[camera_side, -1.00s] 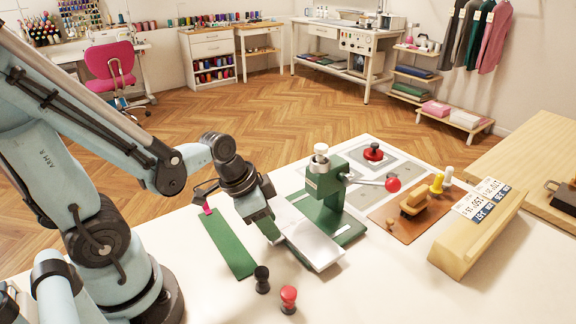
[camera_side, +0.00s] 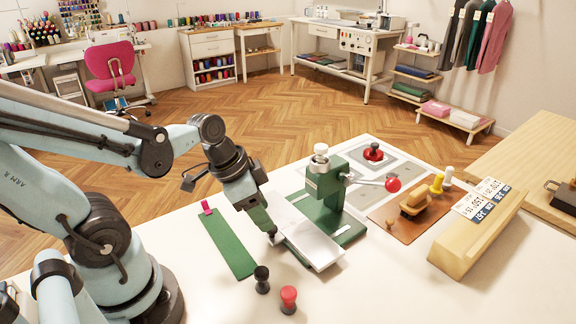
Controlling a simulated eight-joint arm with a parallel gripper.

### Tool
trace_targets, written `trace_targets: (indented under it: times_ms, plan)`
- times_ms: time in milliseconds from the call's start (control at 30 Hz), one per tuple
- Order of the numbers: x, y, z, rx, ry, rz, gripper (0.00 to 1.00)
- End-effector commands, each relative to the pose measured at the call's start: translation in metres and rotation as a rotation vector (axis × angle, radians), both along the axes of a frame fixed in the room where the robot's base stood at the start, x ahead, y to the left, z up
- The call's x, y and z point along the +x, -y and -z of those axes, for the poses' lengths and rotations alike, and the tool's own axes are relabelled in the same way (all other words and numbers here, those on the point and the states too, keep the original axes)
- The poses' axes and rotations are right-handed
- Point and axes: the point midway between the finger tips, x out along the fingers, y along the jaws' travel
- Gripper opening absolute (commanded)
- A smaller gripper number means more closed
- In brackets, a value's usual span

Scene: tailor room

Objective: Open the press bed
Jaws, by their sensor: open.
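The small press is green, with a post and a side lever ending in a red ball (camera_side: 393,185). Its green body (camera_side: 327,190) stands on the white table. The silvery press bed (camera_side: 318,251) is a flat plate reaching out from the press toward the front. My gripper (camera_side: 272,238) is at the left edge of the bed, pointing down. Its jaws are open, with nothing seen between them. The fingertips look close to the bed's edge; I cannot tell whether they touch it.
A green strip with a pink tab (camera_side: 228,243) lies left of the press. A black peg (camera_side: 262,279) and a red peg (camera_side: 288,299) stand in front. A brown mat (camera_side: 408,228) and a wooden card holder (camera_side: 478,240) are at right. The front right table is clear.

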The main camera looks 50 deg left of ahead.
Motion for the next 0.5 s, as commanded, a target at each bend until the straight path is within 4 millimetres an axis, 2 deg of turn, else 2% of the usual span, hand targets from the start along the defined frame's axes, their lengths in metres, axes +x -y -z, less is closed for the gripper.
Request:
trace_targets:
  times_ms: [500]
  plan:
    - [-0.017,-0.007,-0.044,0.0,0.0,-0.001,0.51]
